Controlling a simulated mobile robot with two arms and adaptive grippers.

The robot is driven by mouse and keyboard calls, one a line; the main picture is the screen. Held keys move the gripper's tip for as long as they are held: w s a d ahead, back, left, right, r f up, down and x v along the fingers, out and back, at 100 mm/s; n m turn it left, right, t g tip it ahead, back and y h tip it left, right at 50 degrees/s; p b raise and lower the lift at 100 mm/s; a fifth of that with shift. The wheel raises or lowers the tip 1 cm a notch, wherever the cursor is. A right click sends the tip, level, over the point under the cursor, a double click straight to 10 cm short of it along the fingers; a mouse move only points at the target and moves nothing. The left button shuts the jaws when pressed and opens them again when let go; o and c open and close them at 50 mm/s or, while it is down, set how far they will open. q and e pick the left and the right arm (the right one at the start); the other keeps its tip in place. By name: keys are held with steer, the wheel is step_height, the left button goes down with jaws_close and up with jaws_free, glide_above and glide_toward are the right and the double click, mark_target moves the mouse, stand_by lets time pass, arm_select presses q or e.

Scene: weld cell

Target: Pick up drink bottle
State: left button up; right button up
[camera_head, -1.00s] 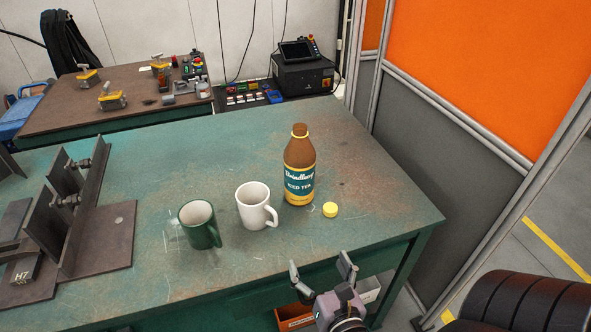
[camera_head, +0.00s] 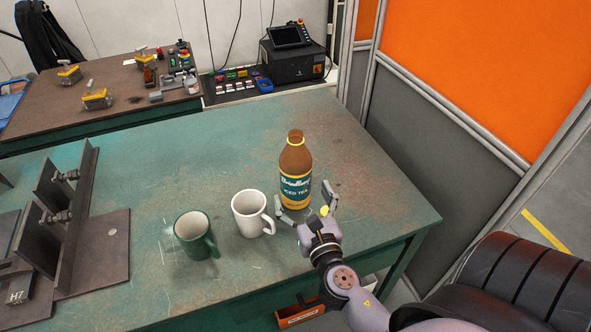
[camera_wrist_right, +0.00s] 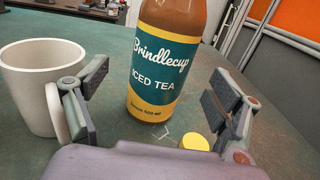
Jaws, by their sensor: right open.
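The drink bottle (camera_head: 295,178), brown with a teal and yellow iced tea label and no cap on its mouth, stands upright on the green table (camera_head: 350,150). It also shows in the right wrist view (camera_wrist_right: 165,62), ahead of the fingers. My right gripper (camera_head: 304,205) is open just in front of the bottle's base, its fingers spread to either side and nothing between them. In the right wrist view my right gripper's fingers (camera_wrist_right: 160,98) are wide apart. My left gripper is not in view.
A white mug (camera_head: 250,213) stands close left of my right gripper, a green mug (camera_head: 195,236) farther left. A yellow cap (camera_wrist_right: 194,142) lies near the right finger. Steel fixtures (camera_head: 70,225) stand at the left. The table behind the bottle is clear.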

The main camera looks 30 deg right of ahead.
steer(key=shift+w+d, duration=0.2)
steer(key=shift+w, duration=0.4)
steer(key=shift+w+d, duration=0.15)
steer(key=shift+w, duration=0.35)
steer(key=p+x, duration=0.1)
steer(key=x, duration=0.4)
steer(key=shift+s+d, duration=0.15)
steer(key=shift+d, duration=0.05)
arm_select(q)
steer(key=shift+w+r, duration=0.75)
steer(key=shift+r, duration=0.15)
arm_select(e)
steer(key=shift+f, duration=0.1)
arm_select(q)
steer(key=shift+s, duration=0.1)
arm_select(e)
steer(key=shift+c, duration=0.2)
steer(key=shift+c, duration=0.7)
steer(key=c, duration=1.5)
